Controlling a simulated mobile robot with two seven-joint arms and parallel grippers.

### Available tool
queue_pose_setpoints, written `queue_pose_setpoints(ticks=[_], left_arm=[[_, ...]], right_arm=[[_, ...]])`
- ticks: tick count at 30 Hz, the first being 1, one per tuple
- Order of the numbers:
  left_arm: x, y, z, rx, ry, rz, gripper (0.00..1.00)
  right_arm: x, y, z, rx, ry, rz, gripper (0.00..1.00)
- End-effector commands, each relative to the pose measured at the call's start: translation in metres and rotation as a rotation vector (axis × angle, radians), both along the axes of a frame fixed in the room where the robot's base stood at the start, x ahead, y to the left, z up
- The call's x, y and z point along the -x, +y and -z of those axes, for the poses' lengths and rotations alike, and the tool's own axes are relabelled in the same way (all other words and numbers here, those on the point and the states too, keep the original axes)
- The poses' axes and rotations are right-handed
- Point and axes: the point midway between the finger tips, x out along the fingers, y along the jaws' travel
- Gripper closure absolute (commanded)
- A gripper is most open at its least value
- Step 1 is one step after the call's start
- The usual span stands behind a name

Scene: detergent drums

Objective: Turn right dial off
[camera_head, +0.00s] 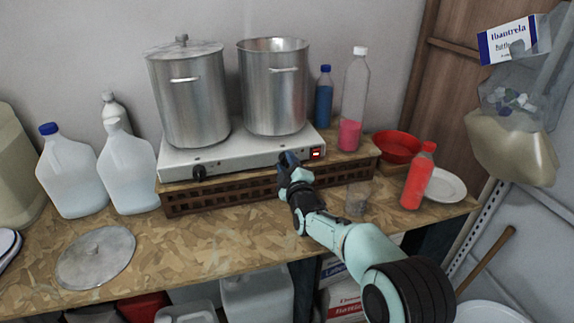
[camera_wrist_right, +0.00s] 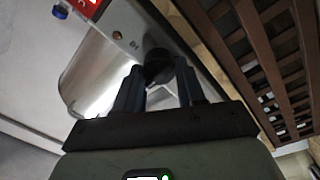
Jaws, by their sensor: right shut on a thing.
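A white two-burner hot plate (camera_head: 235,154) sits on a brown slatted wooden rack on the workbench. Its left dial (camera_head: 199,173) is black and in plain view. My right gripper (camera_head: 288,160) is at the right part of the front panel and hides the right dial in the head view. In the right wrist view, the black right dial (camera_wrist_right: 157,66) is between the two fingers of my right gripper (camera_wrist_right: 158,78), which is shut on it. A red-lit switch (camera_head: 317,152) glows beside it; it also shows in the wrist view (camera_wrist_right: 88,5). My left gripper is not in view.
Two steel pots (camera_head: 188,100) (camera_head: 274,90) stand on the hot plate; the left one has a lid. A clear cup (camera_head: 357,198), red bottle (camera_head: 418,178) and red bowl (camera_head: 396,147) are right of my gripper. Bare bench lies in front of the rack (camera_head: 215,199).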

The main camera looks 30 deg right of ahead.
Motion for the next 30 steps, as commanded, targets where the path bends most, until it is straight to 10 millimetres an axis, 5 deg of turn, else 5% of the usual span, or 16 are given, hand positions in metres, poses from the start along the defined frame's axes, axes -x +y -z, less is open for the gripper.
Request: queue_pose_setpoints(ticks=[9,10,12,23,30], left_arm=[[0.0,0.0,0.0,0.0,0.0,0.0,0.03],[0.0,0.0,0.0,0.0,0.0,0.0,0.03],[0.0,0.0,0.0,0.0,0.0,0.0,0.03],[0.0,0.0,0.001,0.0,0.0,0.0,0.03],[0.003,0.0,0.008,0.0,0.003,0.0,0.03]], right_arm=[[0.0,-0.001,0.0,0.005,0.001,0.002,0.92],[0.0,-0.001,0.0,0.005,0.001,0.002,0.55],[0.0,-0.001,0.0,0.005,0.001,0.002,0.36],[0.004,0.0,0.0,0.002,0.0,0.0,0.36],[0.039,0.01,0.002,-0.003,-0.001,-0.001,0.36]])
